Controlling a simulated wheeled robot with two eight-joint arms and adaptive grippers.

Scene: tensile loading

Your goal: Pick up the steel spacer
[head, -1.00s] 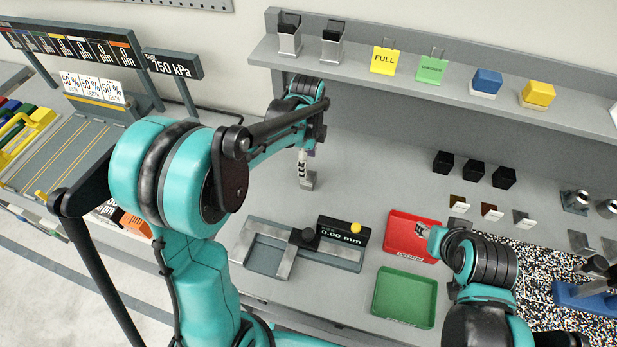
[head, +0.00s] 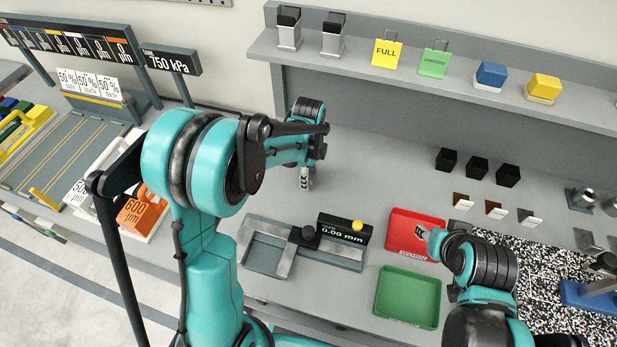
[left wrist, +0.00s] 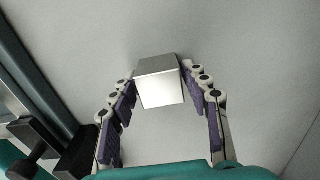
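The steel spacer, a small shiny square block (left wrist: 161,90), stands on the grey bench in the left wrist view. My left gripper (left wrist: 158,78) has its purple-padded fingers on either side of it. The fingers are apart, with a thin gap visible at the left, and no firm grip shows. In the head view my left gripper (head: 306,181) points down at the bench, and the spacer is hidden there by the gripper. My right gripper (head: 421,234) is over the red tray; its fingers are too small to read.
A grey gauge fixture (head: 270,268) with a display (head: 345,231) lies in front of my left gripper. A red tray (head: 404,217) and a green tray (head: 408,297) stand to its right. Black blocks (head: 477,168) stand at the back right. A shelf (head: 400,75) overhangs the back.

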